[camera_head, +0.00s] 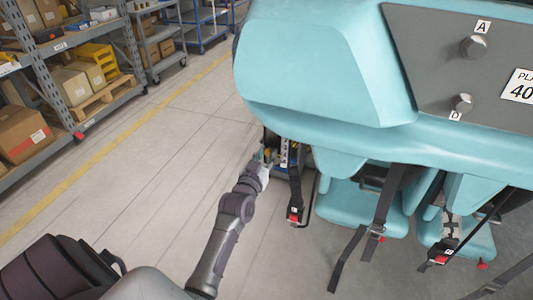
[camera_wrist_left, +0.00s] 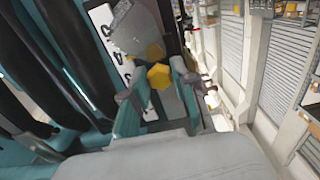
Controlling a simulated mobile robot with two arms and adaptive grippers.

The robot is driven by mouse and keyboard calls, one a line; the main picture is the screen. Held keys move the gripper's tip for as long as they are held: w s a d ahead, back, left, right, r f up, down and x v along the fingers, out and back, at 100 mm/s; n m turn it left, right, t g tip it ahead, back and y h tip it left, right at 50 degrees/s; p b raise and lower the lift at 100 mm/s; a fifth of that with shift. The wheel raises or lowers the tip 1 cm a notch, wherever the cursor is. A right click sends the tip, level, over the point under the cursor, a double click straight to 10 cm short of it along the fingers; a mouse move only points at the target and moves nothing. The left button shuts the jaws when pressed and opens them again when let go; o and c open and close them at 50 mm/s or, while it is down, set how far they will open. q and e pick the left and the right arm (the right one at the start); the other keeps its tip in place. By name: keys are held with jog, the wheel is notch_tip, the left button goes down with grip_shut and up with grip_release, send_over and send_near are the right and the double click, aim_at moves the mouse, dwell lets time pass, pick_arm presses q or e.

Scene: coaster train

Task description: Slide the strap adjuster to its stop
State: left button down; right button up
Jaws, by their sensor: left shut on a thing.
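My left gripper (camera_head: 264,165) reaches to the narrow side of the teal coaster car (camera_head: 310,75). In the left wrist view the gripper (camera_wrist_left: 152,92) is shut on a yellow hexagonal piece (camera_wrist_left: 158,76), seemingly the strap adjuster's grip. Behind it is a white marked plate (camera_wrist_left: 105,30) with black signs, and a grey rounded plate (camera_wrist_left: 135,30) covers part of it. In the head view a marked strip (camera_head: 284,152) stands just right of the gripper. The contact is too small to make out there. My right gripper is not in view.
Black straps with red-buttoned buckles (camera_head: 295,213) hang close to the right of my left gripper. Teal seats (camera_head: 365,210) are farther right. Shelves with boxes (camera_head: 85,85) stand at the left. The floor (camera_head: 150,170) between is clear.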

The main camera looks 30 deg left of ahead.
pick_arm(q)
jog(key=shift+r, duration=0.1)
jog(key=c, duration=0.9)
grip_release()
jog(key=v, duration=1.2)
